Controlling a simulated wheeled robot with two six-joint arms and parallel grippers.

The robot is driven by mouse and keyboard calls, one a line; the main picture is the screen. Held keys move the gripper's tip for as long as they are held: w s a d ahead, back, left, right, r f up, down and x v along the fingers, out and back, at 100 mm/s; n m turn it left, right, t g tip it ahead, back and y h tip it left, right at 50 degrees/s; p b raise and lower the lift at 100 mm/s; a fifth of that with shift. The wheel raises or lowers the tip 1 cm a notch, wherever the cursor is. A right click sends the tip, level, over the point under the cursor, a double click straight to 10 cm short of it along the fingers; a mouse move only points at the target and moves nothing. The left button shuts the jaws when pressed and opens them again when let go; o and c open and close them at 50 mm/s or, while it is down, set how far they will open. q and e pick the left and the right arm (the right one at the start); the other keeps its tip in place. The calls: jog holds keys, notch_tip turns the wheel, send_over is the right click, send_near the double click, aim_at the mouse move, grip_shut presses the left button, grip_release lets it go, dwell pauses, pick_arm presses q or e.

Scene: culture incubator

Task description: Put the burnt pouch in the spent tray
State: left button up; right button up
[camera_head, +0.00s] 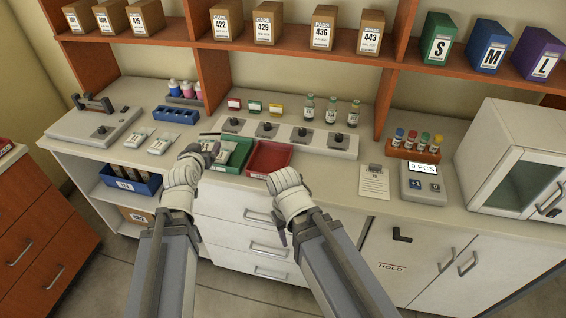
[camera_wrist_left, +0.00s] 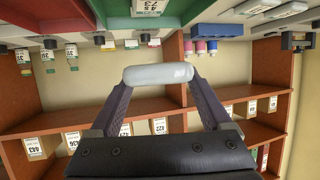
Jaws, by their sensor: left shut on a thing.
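My left gripper (camera_head: 212,151) is at the left side of the green tray (camera_head: 240,146), above the counter's front. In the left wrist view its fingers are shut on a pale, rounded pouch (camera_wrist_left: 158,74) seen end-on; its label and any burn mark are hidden. A whitish-green pouch (camera_head: 226,152) shows beside the gripper at the green tray; I cannot tell whether it is the held one. The red tray (camera_head: 270,157) stands just right of the green one and looks empty. Neither tray's name is readable. My right gripper (camera_head: 281,228) hangs low before the drawers, its jaws unclear.
Two pouches (camera_head: 160,143) lie on the counter at left, near a sealer-like device (camera_head: 95,122) and a blue rack (camera_head: 176,115). A white panel with dark knobs (camera_head: 290,136) stands behind the trays. A counting device (camera_head: 424,184) and a white cabinet (camera_head: 515,160) are at right.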

aim_at(268, 170)
pick_arm(q)
jog(key=w+d+f+m+h+b, duration=0.1)
jog(key=w+d+m+h, duration=0.1)
jog(key=d, duration=0.7)
jog(key=w+d+f+m+h+b, duration=0.1)
jog(key=w+d+f, duration=0.1)
jog(key=d, duration=0.7)
jog(key=shift+g, duration=0.3)
notch_tip(268, 170, down, 10)
jog(key=b, duration=1)
jog(key=shift+s+d+r+b, duration=0.1)
jog(key=shift+s+b, duration=0.05)
jog(key=shift+b, duration=0.15)
jog(key=shift+r, duration=0.15)
jog(key=o, duration=1.2)
